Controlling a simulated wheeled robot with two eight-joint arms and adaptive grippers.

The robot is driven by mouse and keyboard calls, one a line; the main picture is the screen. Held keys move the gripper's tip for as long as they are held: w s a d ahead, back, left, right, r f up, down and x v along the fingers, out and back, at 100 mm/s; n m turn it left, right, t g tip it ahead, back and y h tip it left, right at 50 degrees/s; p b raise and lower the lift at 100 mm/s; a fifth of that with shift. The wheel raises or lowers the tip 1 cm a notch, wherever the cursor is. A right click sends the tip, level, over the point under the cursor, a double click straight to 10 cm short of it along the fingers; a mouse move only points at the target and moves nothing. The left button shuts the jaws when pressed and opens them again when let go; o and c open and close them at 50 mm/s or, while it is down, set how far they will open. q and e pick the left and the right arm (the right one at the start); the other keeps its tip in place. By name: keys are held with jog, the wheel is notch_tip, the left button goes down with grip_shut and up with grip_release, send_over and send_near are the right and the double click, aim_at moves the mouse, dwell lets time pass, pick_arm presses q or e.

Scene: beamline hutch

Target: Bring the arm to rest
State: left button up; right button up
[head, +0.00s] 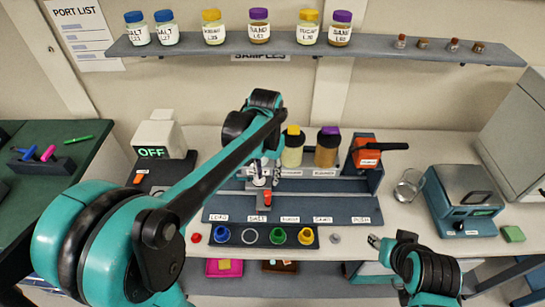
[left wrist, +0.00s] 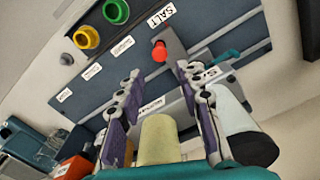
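My left arm reaches in from the left over the bench. Its gripper (head: 263,174) points down above the dark blue rack (head: 345,212), near a red-topped slider (head: 267,197). In the left wrist view the two purple-padded fingers (left wrist: 160,95) stand apart, with the red knob (left wrist: 160,51) beyond their tips. Nothing is visibly pinched between them. A pale yellow jar (left wrist: 160,140) shows between the finger bases; its contact with them cannot be told. My right gripper (head: 376,241) is low at the right front, folded near its arm; its fingers are too small to read.
A yellow-lidded jar (head: 293,150) and a purple-lidded jar (head: 327,148) stand behind the rack. Coloured rings sit along its front strip (head: 264,243). A glass beaker (head: 407,186) and a balance (head: 460,195) stand right. A sample shelf (head: 380,50) hangs above. An "OFF" box (head: 157,140) stands left.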

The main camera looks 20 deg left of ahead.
pick_arm(q)
jog(key=s+a+f+n+t+b, duration=0.1)
jog(key=s+a+t+b, duration=0.1)
jog(key=s+t, duration=0.5)
jog(key=s+b, duration=0.1)
jog(key=s, duration=0.5)
jog(key=shift+s+a+f+n, duration=0.2)
jog(key=shift+s+f+n, duration=0.2)
dwell(2.6)
